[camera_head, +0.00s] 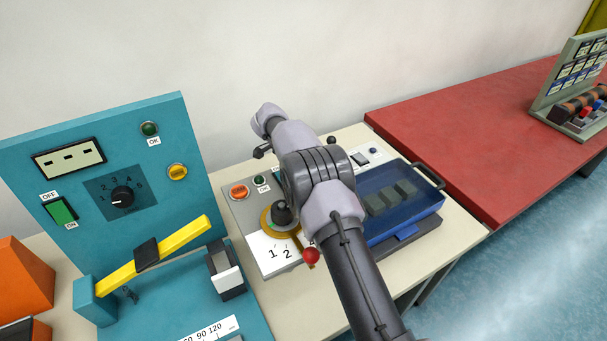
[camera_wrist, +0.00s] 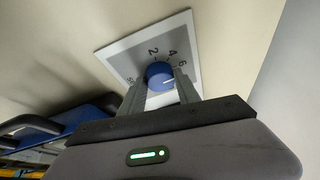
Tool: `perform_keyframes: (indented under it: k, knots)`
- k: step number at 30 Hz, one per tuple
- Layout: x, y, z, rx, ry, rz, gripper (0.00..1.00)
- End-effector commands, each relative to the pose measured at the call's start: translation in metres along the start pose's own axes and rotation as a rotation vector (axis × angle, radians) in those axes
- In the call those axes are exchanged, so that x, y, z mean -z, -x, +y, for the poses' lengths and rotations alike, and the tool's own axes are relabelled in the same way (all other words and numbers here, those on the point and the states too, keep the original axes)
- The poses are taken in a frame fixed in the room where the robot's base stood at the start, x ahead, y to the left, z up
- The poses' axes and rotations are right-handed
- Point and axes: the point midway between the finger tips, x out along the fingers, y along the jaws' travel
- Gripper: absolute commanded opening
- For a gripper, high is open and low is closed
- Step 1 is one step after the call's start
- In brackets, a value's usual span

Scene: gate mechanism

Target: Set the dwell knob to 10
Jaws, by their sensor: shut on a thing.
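A blue round knob (camera_wrist: 159,73) sits on a light grey dial plate (camera_wrist: 118,52) in the wrist view. The marks 2, 4 and 6 show beside it. A further mark at the plate's left is too small to read, and the plate's lower part is hidden by my fingers. A pale line shows on the knob, but its exact reading is unclear. My gripper (camera_wrist: 160,86) is shut on the knob, one finger on each side. In the head view my arm hides the knob and dial.
A teal panel (camera_head: 160,120) with a black selector (camera_head: 122,197) and a yellow bar (camera_head: 185,241) stands left. A grey station with a red-ball lever (camera_head: 311,255) and a blue clear-lidded box (camera_head: 408,233) lies around my arm. A red table (camera_head: 470,130) is at right.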

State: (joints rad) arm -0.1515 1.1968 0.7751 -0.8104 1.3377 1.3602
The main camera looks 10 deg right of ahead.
Motion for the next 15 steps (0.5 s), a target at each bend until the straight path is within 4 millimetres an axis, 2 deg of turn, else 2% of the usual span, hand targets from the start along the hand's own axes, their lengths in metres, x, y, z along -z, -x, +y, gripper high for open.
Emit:
perform_keyframes:
  k: [10, 11, 13, 15]
  knots:
    - [-0.0002, -0.0002, -0.0001, 0.0, -0.001, 0.0, 0.0]
    - [-0.0002, -0.0003, -0.0001, 0.0, -0.001, 0.0, 0.43]
    - [-0.0002, -0.0002, 0.0, 0.0, 0.0, 0.0, 0.56]
    - [-0.0001, -0.0002, 0.0, 0.0, 0.0, 0.0, 0.6]
